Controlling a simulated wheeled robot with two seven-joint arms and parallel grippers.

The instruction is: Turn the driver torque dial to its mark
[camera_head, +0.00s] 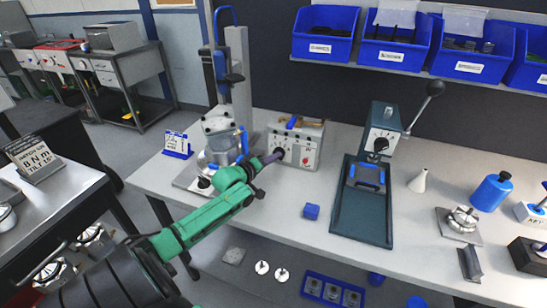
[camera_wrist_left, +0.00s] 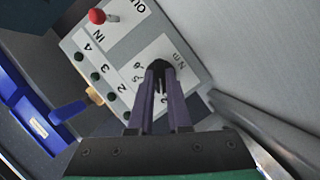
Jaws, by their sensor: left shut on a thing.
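The driver control box (camera_head: 308,135) stands on the bench, left of the press. In the left wrist view the box's pale panel (camera_wrist_left: 122,62) carries a red knob (camera_wrist_left: 97,16), IN and OUT lettering, a column of numbered dark buttons and a dial scale marked Nm. My left gripper (camera_head: 278,154) reaches the front of the box. In the left wrist view its purple fingers (camera_wrist_left: 160,70) are closed around the small black torque dial (camera_wrist_left: 159,66). The fingers hide most of the dial and part of its scale, so I cannot tell where its pointer stands. My right gripper is out of view.
A metal housing in a blue-handled stand (camera_head: 219,140) is close left of my arm. A sign (camera_head: 34,158) reading 8 Nm stands on the left table. A lever press (camera_head: 380,130) with a dark green base is at right.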

